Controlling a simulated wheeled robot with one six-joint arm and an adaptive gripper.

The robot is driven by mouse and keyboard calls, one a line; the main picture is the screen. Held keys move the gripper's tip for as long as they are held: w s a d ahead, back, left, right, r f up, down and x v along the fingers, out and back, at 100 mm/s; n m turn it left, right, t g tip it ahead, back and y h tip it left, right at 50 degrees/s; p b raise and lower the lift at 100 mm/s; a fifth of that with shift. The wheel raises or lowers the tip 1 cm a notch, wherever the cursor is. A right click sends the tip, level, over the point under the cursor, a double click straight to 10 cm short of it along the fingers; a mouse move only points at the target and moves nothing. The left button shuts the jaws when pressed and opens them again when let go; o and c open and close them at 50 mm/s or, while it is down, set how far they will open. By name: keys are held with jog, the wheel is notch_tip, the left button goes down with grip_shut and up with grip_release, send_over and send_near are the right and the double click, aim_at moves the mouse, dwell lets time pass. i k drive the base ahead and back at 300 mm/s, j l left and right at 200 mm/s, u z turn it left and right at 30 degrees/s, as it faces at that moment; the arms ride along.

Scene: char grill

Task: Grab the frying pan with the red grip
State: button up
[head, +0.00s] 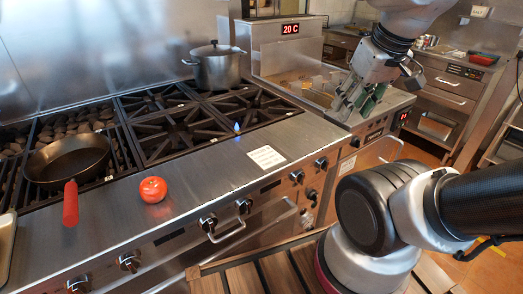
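The frying pan (70,158) is dark and round, with a red grip (71,203) pointing toward the front edge. It sits on the grate at the far left of the head view. My gripper (353,108) is at the upper right, pointing down near the right end of the stove counter, far from the pan. Its fingers look apart, with nothing seen between them.
A red tomato (153,189) lies on the steel front ledge, right of the pan's grip. A lidded steel pot (216,67) stands on the back burner. A small blue flame (237,127) shows by the right burners. A white paper (266,157) lies on the ledge.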

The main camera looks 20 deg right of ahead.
aim_at(66, 165)
jog(key=i+l+u, duration=0.15)
jog(key=l, duration=0.2)
jog(key=i+l+u, duration=0.2)
jog(key=l, duration=0.15)
jog(key=i+l+u, duration=0.15)
jog(key=l, duration=0.25)
